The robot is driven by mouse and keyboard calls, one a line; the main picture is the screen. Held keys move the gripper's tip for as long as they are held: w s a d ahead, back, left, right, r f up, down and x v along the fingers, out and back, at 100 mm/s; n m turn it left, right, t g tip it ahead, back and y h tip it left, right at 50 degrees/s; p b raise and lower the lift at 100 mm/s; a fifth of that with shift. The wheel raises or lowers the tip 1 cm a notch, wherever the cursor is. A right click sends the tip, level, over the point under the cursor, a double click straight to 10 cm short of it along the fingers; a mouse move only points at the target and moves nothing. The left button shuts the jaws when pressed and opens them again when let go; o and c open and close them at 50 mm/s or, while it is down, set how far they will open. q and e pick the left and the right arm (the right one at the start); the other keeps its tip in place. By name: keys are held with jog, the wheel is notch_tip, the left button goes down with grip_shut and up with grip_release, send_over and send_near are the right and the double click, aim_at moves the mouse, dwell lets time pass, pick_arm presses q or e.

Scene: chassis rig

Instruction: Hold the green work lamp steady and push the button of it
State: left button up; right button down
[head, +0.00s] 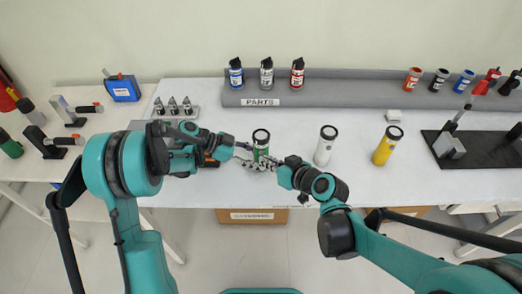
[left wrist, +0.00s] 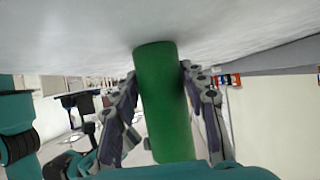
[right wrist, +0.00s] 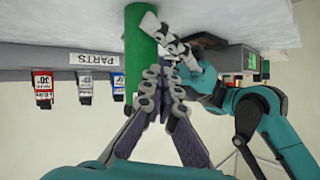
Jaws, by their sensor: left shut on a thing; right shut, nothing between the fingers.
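The green work lamp (head: 261,152), a cylinder with a dark top, stands upright on the white table. My left gripper (head: 244,150) comes from the left and is shut around it; the left wrist view shows the green body (left wrist: 163,100) between both fingers. My right gripper (head: 272,163) is shut and empty at the lamp's near right side. In the right wrist view its closed fingertips (right wrist: 168,78) are close to the green body (right wrist: 138,45); I cannot tell whether they touch. I cannot make out the button.
A white lamp (head: 324,150) and a yellow lamp (head: 384,152) stand to the right on the table. Behind is a grey parts rack (head: 340,93) with spray cans and small cups. A black fixture (head: 452,147) is at far right. The table between the lamps is clear.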

dwell(0.4)
jog(key=shift+w, duration=0.5)
jog(key=shift+s, duration=0.5)
jog(key=s, duration=0.6)
dwell(0.3)
